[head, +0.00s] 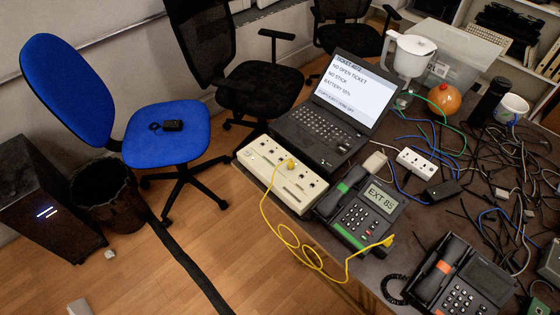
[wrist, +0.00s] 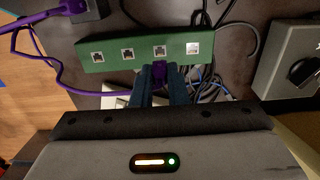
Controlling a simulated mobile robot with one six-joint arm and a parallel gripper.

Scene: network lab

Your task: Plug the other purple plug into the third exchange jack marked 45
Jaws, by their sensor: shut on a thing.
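In the wrist view a green exchange box (wrist: 112,60) with a row of several jacks lies across the upper middle. My gripper (wrist: 160,84) is shut on a purple plug (wrist: 158,70), just below the third jack from the left (wrist: 160,51). The plug's tip is close to the box's near edge, and I cannot tell whether it touches. A purple cable (wrist: 62,78) runs along the left, with purple plug ends at the upper left (wrist: 72,7). The jack markings are too small to read. My gripper is not seen in the head view.
Loose grey cables (wrist: 210,82) lie beside my fingers, and a grey device (wrist: 292,62) stands at right. The head view shows a laptop (head: 325,115), a cream jack box (head: 282,175), a phone reading EXT 85 (head: 358,210), another phone (head: 462,280) and tangled cables.

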